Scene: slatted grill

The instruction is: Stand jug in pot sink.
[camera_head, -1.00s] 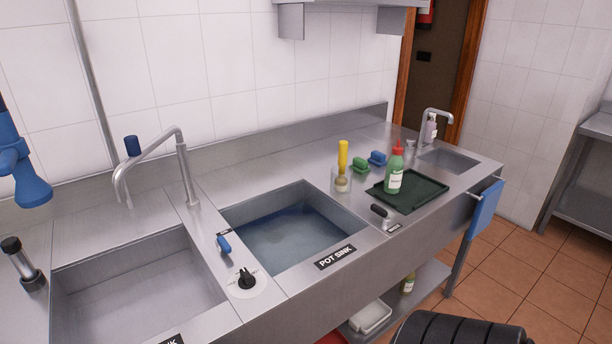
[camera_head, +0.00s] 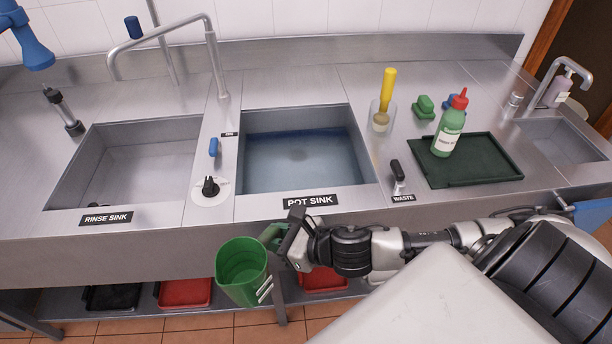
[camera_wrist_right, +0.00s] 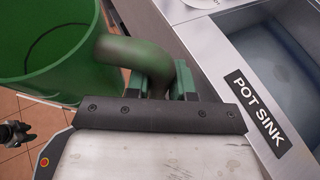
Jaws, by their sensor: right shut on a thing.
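The green jug (camera_head: 243,270) is upright in front of the counter, below its front edge, and looks empty inside. My right gripper (camera_head: 278,238) is shut on the jug's handle. In the right wrist view the jug (camera_wrist_right: 45,45) is at the upper left, and the gripper (camera_wrist_right: 160,85) closes around its curved handle. The pot sink (camera_head: 355,165) is behind and to the right of the jug, with bluish water in it. Its label also shows in the right wrist view (camera_wrist_right: 258,112).
The rinse sink (camera_head: 70,190) is at left. A swivel tap (camera_head: 215,50), blue handle (camera_head: 213,147) and black knob (camera_head: 209,187) stand between the sinks. Right of the pot sink are a waste lever (camera_head: 398,175), brush holder (camera_head: 381,115), and green bottle (camera_head: 447,132) on a dark tray (camera_head: 490,170).

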